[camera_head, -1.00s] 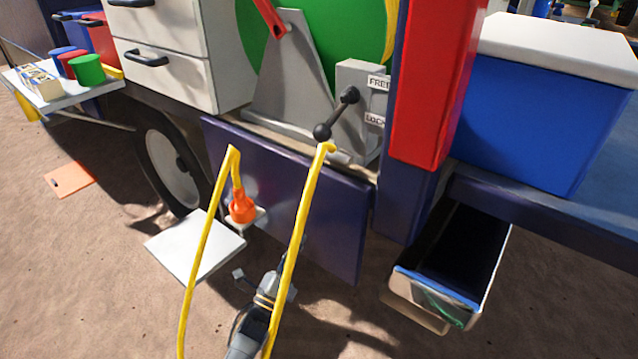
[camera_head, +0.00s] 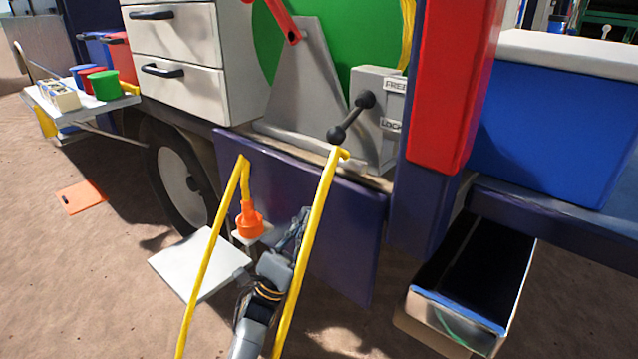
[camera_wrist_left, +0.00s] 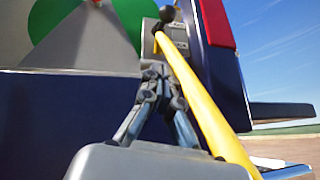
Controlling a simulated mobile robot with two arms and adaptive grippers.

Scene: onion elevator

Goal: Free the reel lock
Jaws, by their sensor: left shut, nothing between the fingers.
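The reel lock is a grey box (camera_head: 368,145) beside the green reel (camera_head: 345,45), with a FREE label (camera_head: 396,85) above a LOCK label (camera_head: 391,125). My left gripper (camera_head: 303,214) is below and left of the knob, in front of the dark blue panel, and looks empty. My right gripper is not seen.
A yellow hose (camera_head: 311,225) runs close along the gripper's right side, up to just below the knob. A second yellow length (camera_head: 205,255) and an orange fitting (camera_head: 250,220) are left. A red post (camera_head: 450,90) and an open bin (camera_head: 460,305) stand right.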

